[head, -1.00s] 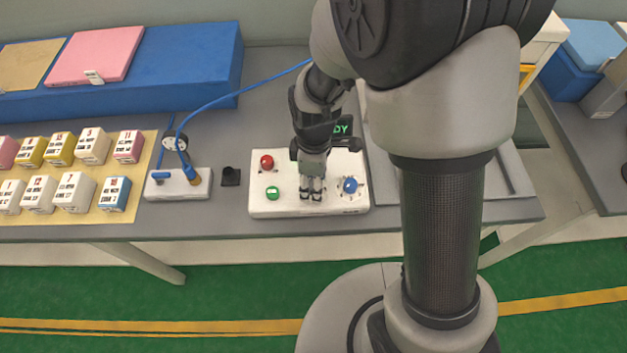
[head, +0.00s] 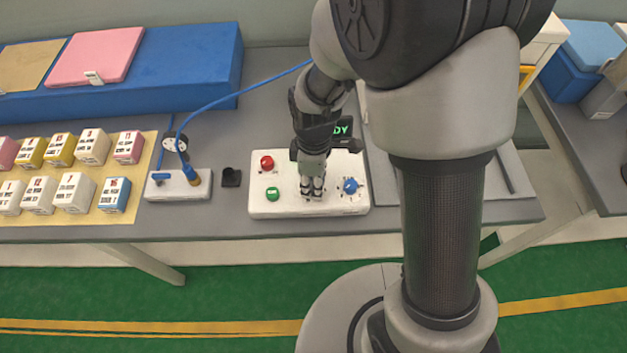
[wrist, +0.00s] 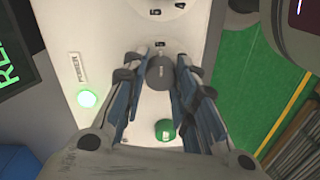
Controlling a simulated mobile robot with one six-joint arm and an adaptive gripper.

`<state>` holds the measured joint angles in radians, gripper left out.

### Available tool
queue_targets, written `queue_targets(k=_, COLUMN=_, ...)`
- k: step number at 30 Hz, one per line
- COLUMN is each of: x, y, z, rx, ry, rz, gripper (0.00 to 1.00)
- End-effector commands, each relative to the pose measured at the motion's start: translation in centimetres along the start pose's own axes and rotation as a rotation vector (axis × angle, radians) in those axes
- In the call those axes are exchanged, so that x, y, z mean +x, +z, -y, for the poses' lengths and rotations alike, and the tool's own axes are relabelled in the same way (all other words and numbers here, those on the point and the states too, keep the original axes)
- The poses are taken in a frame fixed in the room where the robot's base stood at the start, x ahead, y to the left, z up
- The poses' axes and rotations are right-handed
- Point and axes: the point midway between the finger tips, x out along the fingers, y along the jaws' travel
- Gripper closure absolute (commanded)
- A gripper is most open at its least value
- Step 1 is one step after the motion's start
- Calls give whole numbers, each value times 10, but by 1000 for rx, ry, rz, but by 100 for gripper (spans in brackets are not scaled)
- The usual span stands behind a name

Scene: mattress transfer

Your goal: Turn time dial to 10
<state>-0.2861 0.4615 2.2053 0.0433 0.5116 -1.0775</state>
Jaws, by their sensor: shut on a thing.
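A white control panel (head: 285,208) lies on the grey table. My gripper (head: 313,193) points down at the middle of the panel. In the wrist view, my gripper (wrist: 160,75) has its fingers on both sides of a round dark grey dial (wrist: 160,72) and is shut on it. The dial's label and pointer cannot be read, and in the head view the fingers hide it. A blue knob (head: 350,186) is on the panel to the right of my gripper.
A red knob (head: 267,162) and a green button (head: 272,193) sit left of my gripper on the panel. A display (head: 343,129) with green letters stands behind. A white block with a blue cable (head: 180,184) is further left.

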Motion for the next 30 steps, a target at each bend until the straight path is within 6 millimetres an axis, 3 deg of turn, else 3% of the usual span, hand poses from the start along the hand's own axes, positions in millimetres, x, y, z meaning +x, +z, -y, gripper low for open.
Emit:
queue_targets(k=11, x=-1, y=0, z=0, rx=203, ry=0, rz=-9, gripper=98)
queue_targets(k=30, x=-1, y=1, z=0, rx=783, ry=0, rz=-33, gripper=98)
